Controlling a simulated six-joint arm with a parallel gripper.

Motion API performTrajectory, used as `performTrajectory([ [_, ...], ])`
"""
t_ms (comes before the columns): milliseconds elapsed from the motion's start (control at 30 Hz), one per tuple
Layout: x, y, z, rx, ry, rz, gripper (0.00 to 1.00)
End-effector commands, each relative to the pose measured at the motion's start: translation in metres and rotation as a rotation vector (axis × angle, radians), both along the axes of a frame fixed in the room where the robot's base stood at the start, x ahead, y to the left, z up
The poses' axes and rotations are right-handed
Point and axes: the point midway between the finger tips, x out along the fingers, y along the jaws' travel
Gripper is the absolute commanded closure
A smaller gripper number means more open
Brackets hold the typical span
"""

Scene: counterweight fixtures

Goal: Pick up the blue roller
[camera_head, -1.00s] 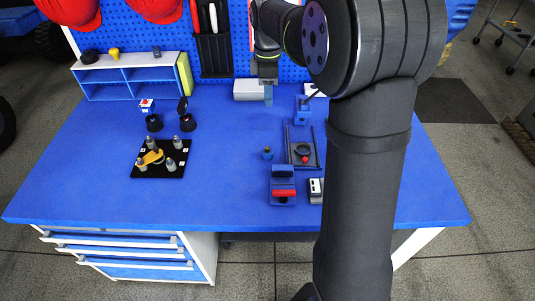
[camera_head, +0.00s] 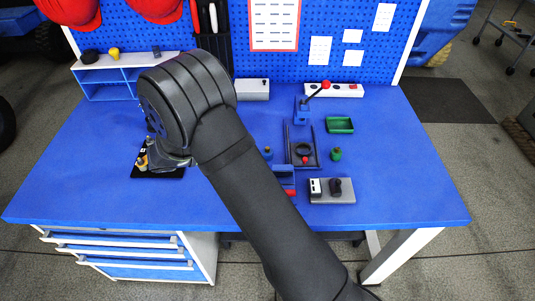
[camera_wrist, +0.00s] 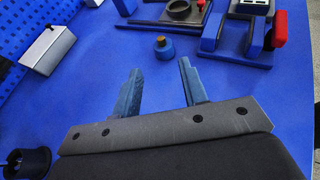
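A small blue cylinder with a brass top (camera_head: 267,154) stands upright on the table, left of a dark framed fixture. It also shows in the wrist view (camera_wrist: 164,48), beyond my fingertips and apart from them. A blue fixture (camera_head: 283,172) with a red roller (camera_head: 291,192) is partly hidden by my arm; in the wrist view it shows at the upper right (camera_wrist: 240,55). I cannot tell for sure which blue piece is the blue roller. My gripper (camera_wrist: 160,66) is open, with nothing between its fingers. In the head view my arm hides the fingers.
A black plate with pegs (camera_head: 160,173) is partly hidden under my wrist. A dark framed fixture (camera_head: 302,150), a green cylinder (camera_head: 336,155), a green tray (camera_head: 340,125) and a grey switch box (camera_head: 333,190) stand on the right. A lever with a red knob (camera_head: 326,85) rises behind.

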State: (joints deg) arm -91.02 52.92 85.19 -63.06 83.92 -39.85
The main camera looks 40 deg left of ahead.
Motion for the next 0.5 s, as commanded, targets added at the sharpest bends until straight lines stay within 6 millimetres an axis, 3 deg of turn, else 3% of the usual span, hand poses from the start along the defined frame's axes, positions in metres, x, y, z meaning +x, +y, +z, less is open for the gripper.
performTrajectory([
  [300,0.063,-0.019,-0.027,-0.003,0.003,-0.007,0.6],
  [500,0.09,-0.026,-0.039,-0.003,0.003,-0.005,0.6],
])
